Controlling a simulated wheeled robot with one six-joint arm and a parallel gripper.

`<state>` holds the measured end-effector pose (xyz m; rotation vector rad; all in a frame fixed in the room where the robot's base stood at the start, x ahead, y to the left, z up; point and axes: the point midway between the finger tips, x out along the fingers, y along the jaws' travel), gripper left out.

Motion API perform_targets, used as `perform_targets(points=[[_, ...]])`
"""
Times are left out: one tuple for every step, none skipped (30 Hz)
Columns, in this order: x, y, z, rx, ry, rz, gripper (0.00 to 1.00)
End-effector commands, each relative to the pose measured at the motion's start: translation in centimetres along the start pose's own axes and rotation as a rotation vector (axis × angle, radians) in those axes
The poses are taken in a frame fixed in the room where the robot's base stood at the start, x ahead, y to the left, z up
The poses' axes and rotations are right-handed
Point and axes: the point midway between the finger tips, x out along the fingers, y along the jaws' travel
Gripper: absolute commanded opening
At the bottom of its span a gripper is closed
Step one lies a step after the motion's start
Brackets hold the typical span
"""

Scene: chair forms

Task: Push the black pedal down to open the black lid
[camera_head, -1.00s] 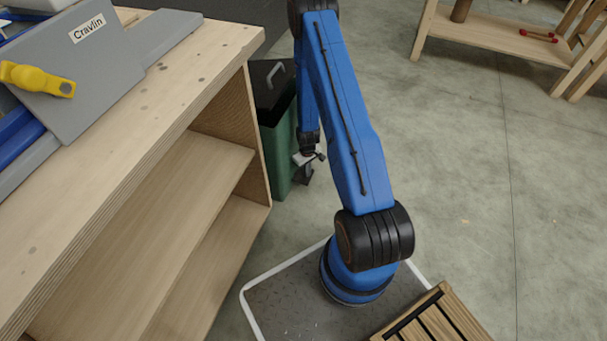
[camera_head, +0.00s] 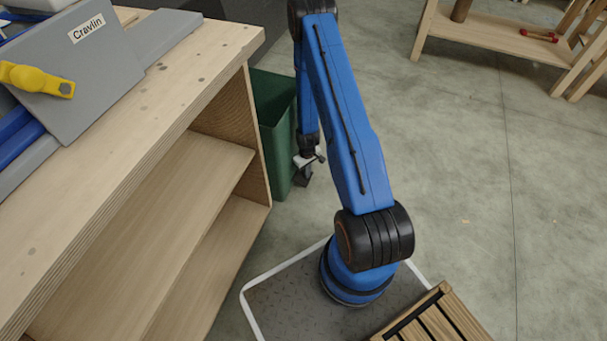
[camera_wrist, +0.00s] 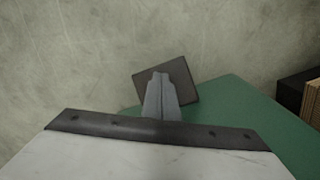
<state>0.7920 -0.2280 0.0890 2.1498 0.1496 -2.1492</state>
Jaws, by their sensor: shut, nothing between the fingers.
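The green bin (camera_head: 273,115) stands beside the workbench, with its green inside showing at the top. The black lid no longer covers the opening; I cannot make it out clearly against the dark background. In the wrist view, the black pedal (camera_wrist: 184,76) is a dark square plate at the foot of the green bin (camera_wrist: 235,118). My gripper (camera_wrist: 160,76) is shut and empty, its fingertips over the pedal and seemingly pressing on it. In the head view, my gripper (camera_head: 306,176) is low by the bin's front, partly hidden by dark parts.
The wooden workbench (camera_head: 215,55) with open shelves stands close on the left of the bin and my arm. A slatted wooden piece (camera_head: 435,318) is at the bottom right. A low wooden table (camera_head: 490,42) stands at the back right. The concrete floor (camera_head: 465,170) between is clear.

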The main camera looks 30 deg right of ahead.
Motion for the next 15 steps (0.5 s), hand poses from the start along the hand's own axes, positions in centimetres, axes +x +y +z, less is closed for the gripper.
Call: perform_targets(points=[[0.0,0.0,0.1,0.0,-0.001,-0.001,0.0],[0.0,0.0,0.1,0.0,-0.001,-0.001,0.0],[0.0,0.0,0.1,0.0,-0.001,-0.001,0.0],[0.0,0.0,0.1,0.0,-0.001,0.0,0.0],[-0.1,0.0,0.1,0.0,-0.001,0.0,0.0],[-0.2,0.0,0.0,0.0,-0.001,0.0,0.0],[-0.4,0.0,0.0,0.0,-0.001,0.0,0.0],[-0.5,0.0,0.0,0.0,0.0,0.0,0.0],[-0.8,0.0,0.0,0.0,0.0,0.0,0.0],[-1.0,0.0,0.0,0.0,0.0,0.0,0.0],[-1.2,0.0,0.0,0.0,0.0,0.0,0.0],[-1.5,0.0,0.0,0.0,0.001,0.0,0.0],[-1.7,0.0,0.0,0.0,0.001,0.0,0.0],[-1.9,0.0,0.0,0.0,0.001,0.001,0.0],[-2.1,0.0,0.0,0.0,0.001,0.0,0.0]])
